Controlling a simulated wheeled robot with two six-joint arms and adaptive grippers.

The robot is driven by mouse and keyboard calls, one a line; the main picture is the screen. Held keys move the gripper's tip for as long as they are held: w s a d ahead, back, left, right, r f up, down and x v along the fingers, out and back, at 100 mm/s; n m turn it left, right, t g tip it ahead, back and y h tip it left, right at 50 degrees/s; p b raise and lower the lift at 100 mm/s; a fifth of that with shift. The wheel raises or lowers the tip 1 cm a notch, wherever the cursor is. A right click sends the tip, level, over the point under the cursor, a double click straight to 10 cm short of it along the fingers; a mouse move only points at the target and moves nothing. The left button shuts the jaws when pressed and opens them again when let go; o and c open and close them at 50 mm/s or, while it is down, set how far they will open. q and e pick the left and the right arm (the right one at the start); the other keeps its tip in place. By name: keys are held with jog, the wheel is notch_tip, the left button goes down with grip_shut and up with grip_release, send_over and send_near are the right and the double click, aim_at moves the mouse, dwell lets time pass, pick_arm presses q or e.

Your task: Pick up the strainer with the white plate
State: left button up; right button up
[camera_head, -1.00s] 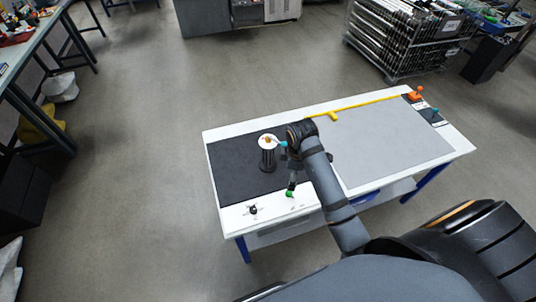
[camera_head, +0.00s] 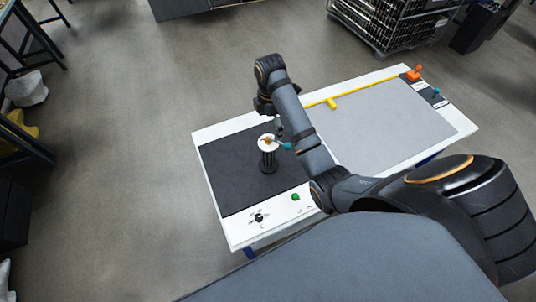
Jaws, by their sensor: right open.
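The strainer is a dark ribbed cylinder (camera_head: 269,163) standing upright on the black mat, topped by a round white plate (camera_head: 265,137). A small orange piece (camera_head: 268,141) and a teal piece (camera_head: 286,146) show at the plate. My right arm reaches over the table from the right and bends down behind the strainer. My right gripper (camera_head: 278,124) is open, just beyond the plate and partly hidden by my forearm. I cannot tell whether it touches anything. My left gripper is out of view.
The white table (camera_head: 232,229) carries a black mat (camera_head: 225,180) and a grey mat (camera_head: 390,130). A yellow T-shaped rod (camera_head: 331,103) lies along the back. A green piece (camera_head: 295,197) and a black knob (camera_head: 259,217) are at the front. Orange and teal parts sit far right.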

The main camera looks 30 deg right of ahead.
aim_at(269, 137)
jog(key=f, duration=0.3)
jog(key=shift+w+f, duration=0.3)
jog(key=shift+f, duration=0.1)
jog(key=shift+w+f+p, duration=0.15)
jog(key=shift+f+p, duration=0.2)
jog(key=shift+f, duration=0.35)
notch_tip(269, 137, down, 3)
jog(key=shift+r+p, duration=0.1)
jog(key=shift+p, duration=0.45)
jog(key=shift+f, duration=0.75)
jog(key=c, duration=1)
jog(key=shift+r, duration=0.1)
jog(key=c, duration=0.9)
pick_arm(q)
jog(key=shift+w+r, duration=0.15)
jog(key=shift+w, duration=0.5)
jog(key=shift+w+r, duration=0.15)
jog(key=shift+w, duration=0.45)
